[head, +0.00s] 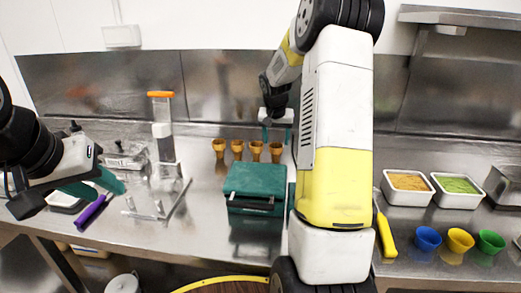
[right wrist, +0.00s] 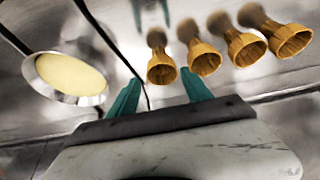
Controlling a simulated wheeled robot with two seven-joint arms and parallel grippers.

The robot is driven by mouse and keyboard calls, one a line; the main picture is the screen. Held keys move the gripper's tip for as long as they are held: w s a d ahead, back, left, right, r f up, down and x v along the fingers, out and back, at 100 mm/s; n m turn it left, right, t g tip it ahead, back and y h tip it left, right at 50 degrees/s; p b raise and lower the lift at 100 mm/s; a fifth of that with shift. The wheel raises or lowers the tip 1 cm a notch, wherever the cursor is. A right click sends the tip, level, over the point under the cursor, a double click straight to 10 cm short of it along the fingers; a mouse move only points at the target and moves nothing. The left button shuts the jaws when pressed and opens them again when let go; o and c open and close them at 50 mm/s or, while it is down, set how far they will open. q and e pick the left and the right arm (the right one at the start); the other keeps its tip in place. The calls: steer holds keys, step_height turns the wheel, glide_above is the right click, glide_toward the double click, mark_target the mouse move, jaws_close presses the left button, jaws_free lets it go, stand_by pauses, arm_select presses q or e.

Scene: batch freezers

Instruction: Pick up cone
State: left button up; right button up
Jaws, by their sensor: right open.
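Several brown cones stand in a row on the steel counter; in the head view the rightmost cone (head: 275,152) is just below my right gripper (head: 276,139). The leftmost cone (head: 218,147) is furthest from it. In the right wrist view my right gripper (right wrist: 162,92) is open and empty, its teal fingers apart. One cone (right wrist: 160,62) appears beyond the gap between them, and the other cones, such as this one (right wrist: 285,36), extend to the right. My left gripper (head: 98,186) is over the counter's left side, with its jaw gap unclear.
A teal box (head: 255,185) stands in front of the cones. A clear dispenser with an orange top (head: 161,110) stands left. Food trays (head: 407,198), coloured cups (head: 428,238) and a yellow-handled tool (head: 385,235) are right. A pale round dish (right wrist: 68,78) shows in the wrist view.

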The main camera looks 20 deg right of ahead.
mark_target(276, 146)
steer(key=x, duration=0.5)
steer(key=shift+w+f, duration=0.1)
steer(key=shift+w, duration=0.25)
steer(key=c, duration=1.1)
